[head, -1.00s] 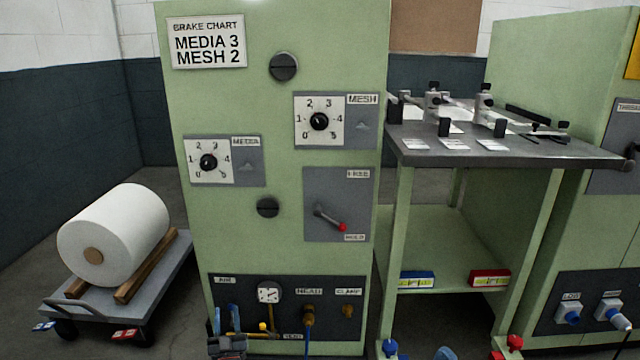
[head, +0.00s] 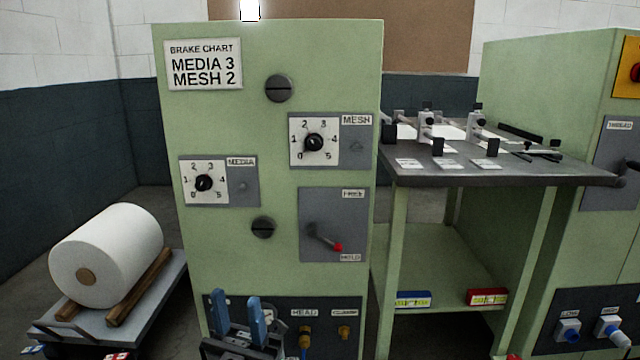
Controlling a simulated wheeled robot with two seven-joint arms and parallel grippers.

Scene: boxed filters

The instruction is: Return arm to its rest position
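My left gripper (head: 239,316) shows at the bottom of the head view, in front of the lower dark panel of the green cabinet. Its two blue fingers point up and stand apart with nothing between them, so it is open and empty. It appears clear of the cabinet's knobs and lever. The rest of the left arm is cut off by the bottom edge. My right gripper is not in view.
The green cabinet (head: 200,235) carries a MEDIA dial (head: 204,183), a MESH dial (head: 314,142) and a red-tipped lever (head: 325,238) pointing toward HOLD. A cart (head: 160,300) with a white roll (head: 110,255) stands left. A grey-topped bench (head: 420,178) stands right.

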